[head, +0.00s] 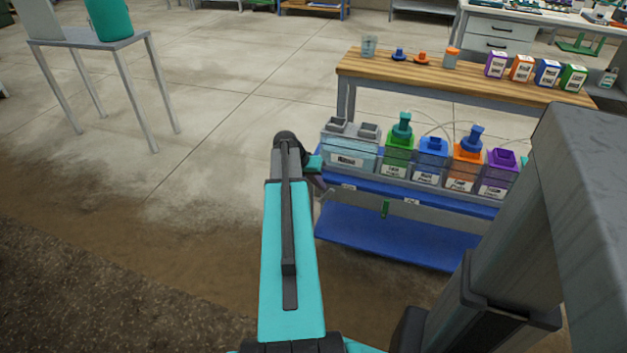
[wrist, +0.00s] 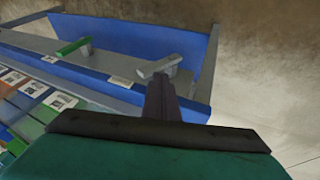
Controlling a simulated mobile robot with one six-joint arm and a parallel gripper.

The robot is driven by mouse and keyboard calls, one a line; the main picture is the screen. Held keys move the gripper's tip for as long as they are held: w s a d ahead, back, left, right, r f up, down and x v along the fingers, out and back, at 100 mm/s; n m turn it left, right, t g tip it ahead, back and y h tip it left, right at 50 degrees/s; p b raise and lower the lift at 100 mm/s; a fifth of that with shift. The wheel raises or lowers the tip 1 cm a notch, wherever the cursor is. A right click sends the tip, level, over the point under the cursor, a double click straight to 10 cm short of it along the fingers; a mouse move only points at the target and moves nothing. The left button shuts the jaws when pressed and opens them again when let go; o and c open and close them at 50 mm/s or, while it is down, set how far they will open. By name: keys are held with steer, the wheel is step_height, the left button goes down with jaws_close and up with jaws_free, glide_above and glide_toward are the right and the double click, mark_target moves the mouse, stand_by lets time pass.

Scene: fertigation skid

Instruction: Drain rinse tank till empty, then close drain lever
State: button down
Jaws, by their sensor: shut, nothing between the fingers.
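The rinse tank (head: 347,157), a clear box with a pale blue tint and grey tops, stands at the left end of the skid in the head view. Its liquid level is hard to tell. A grey lever (wrist: 161,67) sits on the skid's front rail in the wrist view, slanting; it appears to be the drain lever, and my arm hides it in the head view. My gripper (wrist: 158,82) is shut and empty, its dark fingertips right at the grey lever. I cannot tell whether they touch it.
A green lever (wrist: 73,46) sits farther along the rail; it also shows in the head view (head: 385,208). Several coloured stock tanks (head: 430,160) stand right of the rinse tank. A blue tray (head: 400,243) lies below. The floor left of the skid is clear.

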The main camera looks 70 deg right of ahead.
steer(key=shift+s+f, duration=0.2)
steer(key=shift+s, duration=0.1)
stand_by(0.4)
steer(key=shift+r, duration=0.1)
